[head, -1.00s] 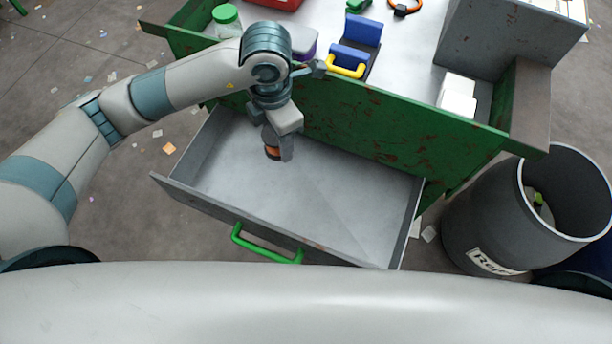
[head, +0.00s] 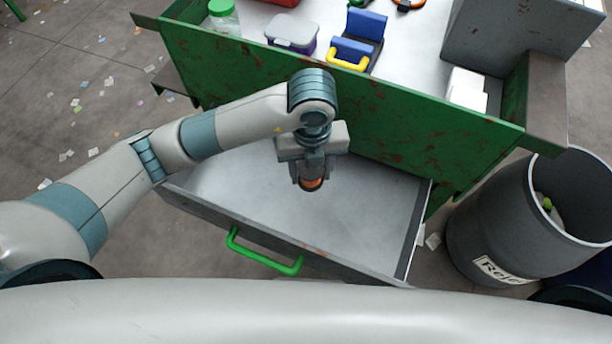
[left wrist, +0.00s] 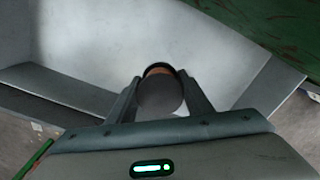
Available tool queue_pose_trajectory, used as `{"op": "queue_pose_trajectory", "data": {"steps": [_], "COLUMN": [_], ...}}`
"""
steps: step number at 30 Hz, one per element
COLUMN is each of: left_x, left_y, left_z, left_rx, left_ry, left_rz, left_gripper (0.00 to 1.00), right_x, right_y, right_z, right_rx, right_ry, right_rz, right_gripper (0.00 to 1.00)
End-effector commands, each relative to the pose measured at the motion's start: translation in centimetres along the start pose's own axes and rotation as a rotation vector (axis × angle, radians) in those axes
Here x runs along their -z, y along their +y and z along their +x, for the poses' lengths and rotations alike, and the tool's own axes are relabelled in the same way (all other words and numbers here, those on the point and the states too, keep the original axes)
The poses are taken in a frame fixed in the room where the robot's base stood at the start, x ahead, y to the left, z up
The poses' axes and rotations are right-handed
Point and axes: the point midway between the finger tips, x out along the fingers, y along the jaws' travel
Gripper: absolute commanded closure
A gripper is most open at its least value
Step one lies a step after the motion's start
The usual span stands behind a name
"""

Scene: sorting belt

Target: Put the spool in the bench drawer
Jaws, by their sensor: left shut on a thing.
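The spool (head: 312,184) shows orange and dark between the fingers of my left gripper (head: 310,182), which is shut on it. In the left wrist view the spool (left wrist: 160,95) is a round grey end with a dark rim and a bit of orange, between the two fingers (left wrist: 162,92). The bench drawer (head: 370,222) is pulled open, grey inside, with a green handle (head: 265,262) on its front. The spool is over the open drawer; its height above the floor is hard to tell. The drawer floor (left wrist: 90,45) also shows in the left wrist view. My right gripper is not in view.
The green bench (head: 420,130) stands behind the drawer. On it are a green-lidded jar (head: 222,16), a purple box with a pale lid (head: 291,32), a blue holder with a yellow handle (head: 355,45) and white boxes (head: 466,88). A grey reject bin (head: 495,230) stands right.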

Motion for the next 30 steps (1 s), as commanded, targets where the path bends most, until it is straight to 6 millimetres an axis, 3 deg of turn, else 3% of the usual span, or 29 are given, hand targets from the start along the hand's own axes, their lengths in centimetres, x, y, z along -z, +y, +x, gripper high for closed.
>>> {"op": "queue_pose_trajectory", "data": {"steps": [11, 30], "left_x": [-0.2, -3.5], "left_y": [0.7, 10.4], "left_z": [0.5, 6.4], "left_rx": [-0.001, -0.003], "left_ry": [0.002, 0.001], "left_rz": [0.0, 0.001], "left_gripper": [0.76, 0.76], "right_x": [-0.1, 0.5], "right_y": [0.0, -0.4], "right_z": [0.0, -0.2], "right_rx": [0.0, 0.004], "right_ry": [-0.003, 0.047], "right_rz": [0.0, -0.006], "right_gripper": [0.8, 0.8]}}
